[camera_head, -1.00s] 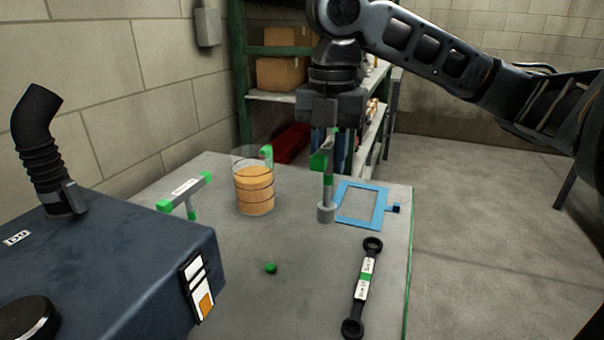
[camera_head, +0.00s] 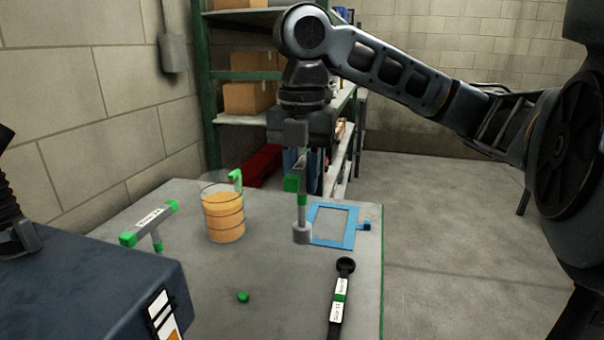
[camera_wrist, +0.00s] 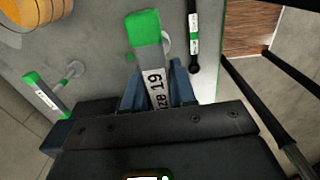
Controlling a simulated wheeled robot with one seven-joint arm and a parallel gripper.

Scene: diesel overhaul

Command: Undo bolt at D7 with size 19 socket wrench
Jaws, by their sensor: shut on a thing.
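My gripper (camera_head: 302,160) is shut on a T-shaped socket wrench (camera_head: 302,213) with green ends. In the wrist view the held wrench (camera_wrist: 157,90) carries a white label reading "Size 19", and its bar lies between my fingers. In the head view its grey socket points down, over or close to the table by the blue frame; I cannot tell whether it touches. A second T-shaped wrench (camera_head: 150,224) with a white label stands at the table's left; it also shows in the wrist view (camera_wrist: 45,96). I cannot make out any bolt or position marked D7.
The grey table (camera_head: 195,285) also holds a glass of layered orange content (camera_head: 223,218), a small green piece (camera_head: 243,297), a blue frame (camera_head: 347,225) and a black ring spanner (camera_head: 339,300). A shelf with boxes (camera_head: 247,97) stands behind.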

